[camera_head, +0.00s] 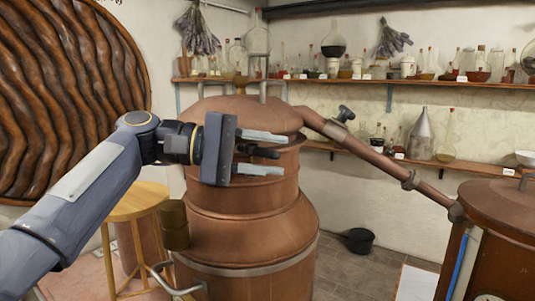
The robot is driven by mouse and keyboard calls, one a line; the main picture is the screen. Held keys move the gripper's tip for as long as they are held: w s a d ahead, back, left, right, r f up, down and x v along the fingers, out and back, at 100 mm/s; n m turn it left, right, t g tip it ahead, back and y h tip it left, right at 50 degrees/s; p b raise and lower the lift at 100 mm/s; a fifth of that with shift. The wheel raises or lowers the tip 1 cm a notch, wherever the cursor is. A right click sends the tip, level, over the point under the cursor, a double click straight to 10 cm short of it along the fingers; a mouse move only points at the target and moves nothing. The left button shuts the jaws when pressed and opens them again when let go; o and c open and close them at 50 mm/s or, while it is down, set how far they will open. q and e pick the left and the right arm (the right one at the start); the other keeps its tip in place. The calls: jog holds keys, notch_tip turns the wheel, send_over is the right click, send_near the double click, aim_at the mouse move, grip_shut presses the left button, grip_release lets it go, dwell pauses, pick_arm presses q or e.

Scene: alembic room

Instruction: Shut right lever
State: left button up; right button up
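My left gripper (284,154) is raised in front of the copper still (250,200). I cannot tell from this view whether this handle is turned open or shut. My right gripper is not in view.
A round wooden stool (138,200) stands left of the still. A copper vessel (505,205) stands at the right, where the pipe ends. Shelves (430,83) of glassware line the back wall. A black bucket (360,240) sits on the floor, with some free floor around it.

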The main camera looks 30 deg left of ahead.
pick_arm(q)
jog(key=shift+a, duration=0.1)
jog(key=v, duration=0.7)
jog(key=shift+s+a+b, duration=0.2)
jog(key=shift+a+b, duration=0.05)
jog(key=shift+b, duration=0.2)
